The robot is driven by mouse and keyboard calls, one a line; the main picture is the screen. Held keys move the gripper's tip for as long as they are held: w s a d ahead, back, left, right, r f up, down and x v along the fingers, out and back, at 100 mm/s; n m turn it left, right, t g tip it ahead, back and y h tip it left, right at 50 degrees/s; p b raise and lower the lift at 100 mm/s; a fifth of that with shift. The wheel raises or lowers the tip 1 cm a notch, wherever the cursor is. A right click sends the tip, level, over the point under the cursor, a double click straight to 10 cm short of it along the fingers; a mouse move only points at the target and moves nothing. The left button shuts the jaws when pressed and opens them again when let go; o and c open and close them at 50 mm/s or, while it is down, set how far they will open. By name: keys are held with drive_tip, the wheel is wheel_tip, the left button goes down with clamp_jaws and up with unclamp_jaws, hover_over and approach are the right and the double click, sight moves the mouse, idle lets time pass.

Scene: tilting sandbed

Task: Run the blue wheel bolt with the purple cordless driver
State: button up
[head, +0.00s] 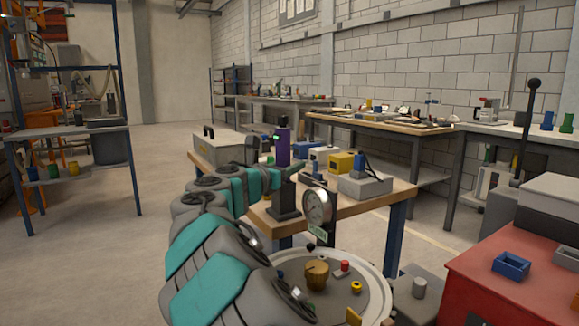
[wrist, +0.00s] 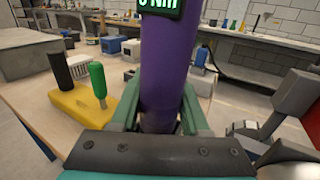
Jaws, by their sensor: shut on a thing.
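The purple cordless driver (head: 283,150) stands upright above the wooden bench in the head view. In the wrist view its purple body (wrist: 168,60) rises between the two green fingers of my gripper (wrist: 160,118), which is shut on it. A green-lit display near its top reads "0 Nm", partly cut off. A dark base shows below the driver; I cannot tell whether the two touch. A small blue bolt (head: 281,275) shows at the left of the round wheel plate (head: 335,310), near my arm. A brass hub (head: 317,272) stands at the plate's middle.
Red (head: 345,267) and yellow (head: 357,287) bolts stand on the plate. A dial gauge (head: 318,206) rises behind it. In the wrist view, a yellow block (wrist: 82,107) with black and green pegs is left of the driver. A red cabinet (head: 510,280) is at right. Floor at left is clear.

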sight(285, 126)
clamp_jaws()
idle(0.4)
drive_tip(key=shift+r, duration=0.1)
idle(0.3)
drive_tip(key=shift+r+p, duration=2.05)
drive_tip(key=shift+r, duration=2.85)
drive_tip(key=shift+s, duration=0.1)
